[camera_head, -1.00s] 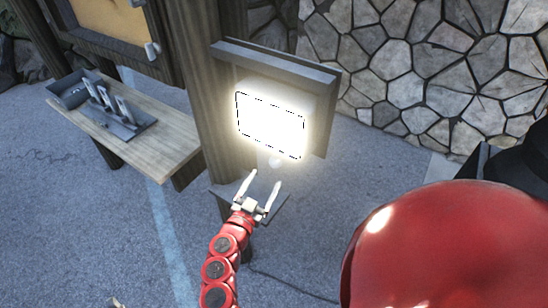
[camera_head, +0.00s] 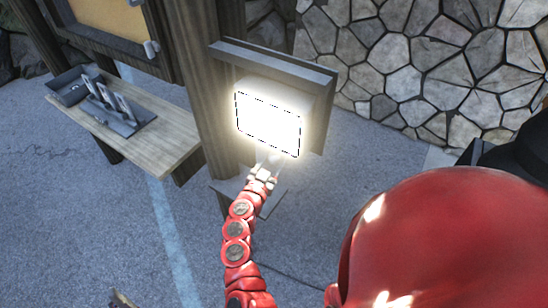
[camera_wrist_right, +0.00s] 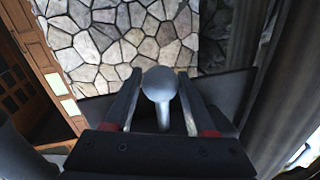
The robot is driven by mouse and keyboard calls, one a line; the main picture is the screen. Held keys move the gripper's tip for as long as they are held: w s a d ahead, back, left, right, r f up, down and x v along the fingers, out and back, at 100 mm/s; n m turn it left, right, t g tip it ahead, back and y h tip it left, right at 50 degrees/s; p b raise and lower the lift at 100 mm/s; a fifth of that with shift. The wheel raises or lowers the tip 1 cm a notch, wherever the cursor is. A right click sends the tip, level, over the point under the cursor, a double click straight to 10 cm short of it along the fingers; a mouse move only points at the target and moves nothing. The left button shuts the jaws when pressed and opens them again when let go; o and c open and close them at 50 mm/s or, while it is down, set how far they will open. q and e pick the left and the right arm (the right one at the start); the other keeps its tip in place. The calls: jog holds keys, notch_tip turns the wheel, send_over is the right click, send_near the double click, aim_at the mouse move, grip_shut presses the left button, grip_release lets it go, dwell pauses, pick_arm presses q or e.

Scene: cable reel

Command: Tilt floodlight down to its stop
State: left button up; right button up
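The floodlight (camera_head: 268,122) is lit, a glowing white panel on a board fixed to a wooden post. Its face points toward me, and glare hides its housing and pivot. A pale round knob on a short stem (camera_wrist_right: 161,84) shows in the right wrist view. My right gripper (camera_head: 264,174) is just below the floodlight's lower edge. In the wrist view its two fingers (camera_wrist_right: 158,98) stand on either side of the knob, with narrow gaps visible. A small grey piece at the bottom edge of the head view (camera_head: 122,299) may be my left gripper; its fingers cannot be made out.
A small grey shelf (camera_head: 272,203) sits on the post below the floodlight. A wooden bench (camera_head: 165,145) with a grey tray (camera_head: 128,124) of upright parts stands at the left. A stone wall (camera_head: 400,75) is behind. The paved ground between is mostly clear.

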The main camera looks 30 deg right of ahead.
grip_shut()
jog(key=shift+w+d+f+b, duration=0.1)
jog(key=shift+d+f+b, duration=0.15)
jog(key=shift+b, duration=0.35)
jog(key=w+d+r+n+t+h+b, duration=0.1)
jog(key=w+d+r+t+h+b, duration=0.1)
jog(key=d+b, duration=0.3)
jog(key=w+d+r+n+t+h+b, duration=0.2)
jog(key=d+t+h+b, duration=0.2)
jog(key=b, duration=0.8)
jog(key=shift+d+r+b, duration=0.3)
jog(key=shift+d, duration=0.35)
jog(key=shift+w, duration=0.1)
